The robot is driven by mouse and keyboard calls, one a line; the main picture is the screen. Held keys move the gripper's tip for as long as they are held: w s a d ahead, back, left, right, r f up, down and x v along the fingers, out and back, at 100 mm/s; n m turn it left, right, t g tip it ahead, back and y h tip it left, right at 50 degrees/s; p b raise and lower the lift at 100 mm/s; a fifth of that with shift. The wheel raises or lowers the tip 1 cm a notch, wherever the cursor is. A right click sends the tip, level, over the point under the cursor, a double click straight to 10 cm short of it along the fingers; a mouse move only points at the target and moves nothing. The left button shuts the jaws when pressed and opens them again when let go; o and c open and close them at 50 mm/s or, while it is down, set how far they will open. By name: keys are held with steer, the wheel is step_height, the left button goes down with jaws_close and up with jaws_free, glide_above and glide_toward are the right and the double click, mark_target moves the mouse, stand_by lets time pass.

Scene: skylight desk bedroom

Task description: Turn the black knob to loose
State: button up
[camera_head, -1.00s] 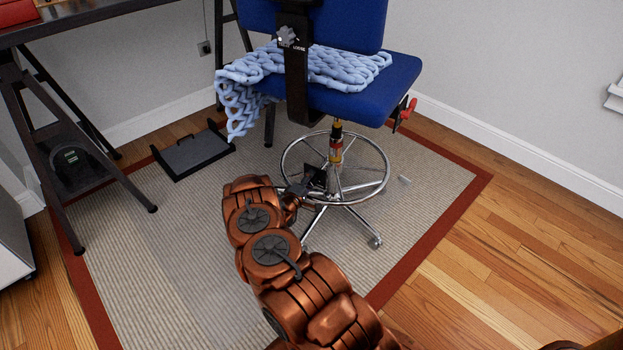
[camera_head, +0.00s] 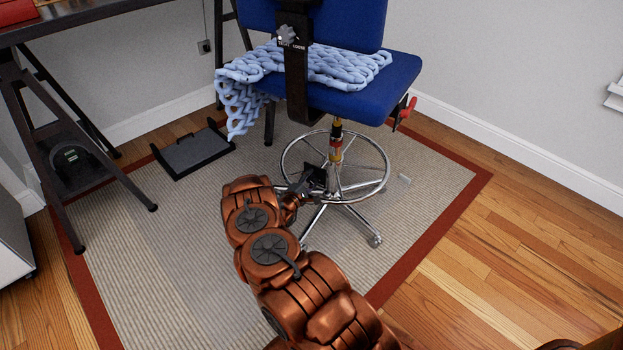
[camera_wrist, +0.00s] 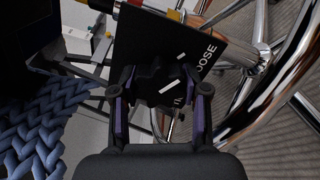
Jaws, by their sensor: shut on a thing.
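The black knob (camera_wrist: 158,84) sits on a black plate (camera_wrist: 200,42) with white lettering, of which "OOSE" can be read. A white line on the knob's face slants up to the right. My gripper (camera_wrist: 160,92) has one finger on each side of the knob and is shut on it. In the head view my gripper (camera_head: 312,186) is at the chair's chrome foot ring (camera_head: 372,182), left of the column; the knob there is too small and dark to make out. Another knob (camera_head: 289,33), grey, with lettering below it, is on the chair's backrest support.
The blue chair (camera_head: 385,88) carries a light blue knitted blanket (camera_head: 345,67). A red-and-black lever (camera_head: 405,110) sticks out under its seat at the right. Chrome legs (camera_head: 355,222) spread below the ring. A black footrest (camera_head: 192,152) lies on the rug, left of the chair.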

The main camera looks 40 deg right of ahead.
steer(key=o, duration=1.2)
steer(key=shift+c, duration=0.2)
steer(key=v, duration=1.2)
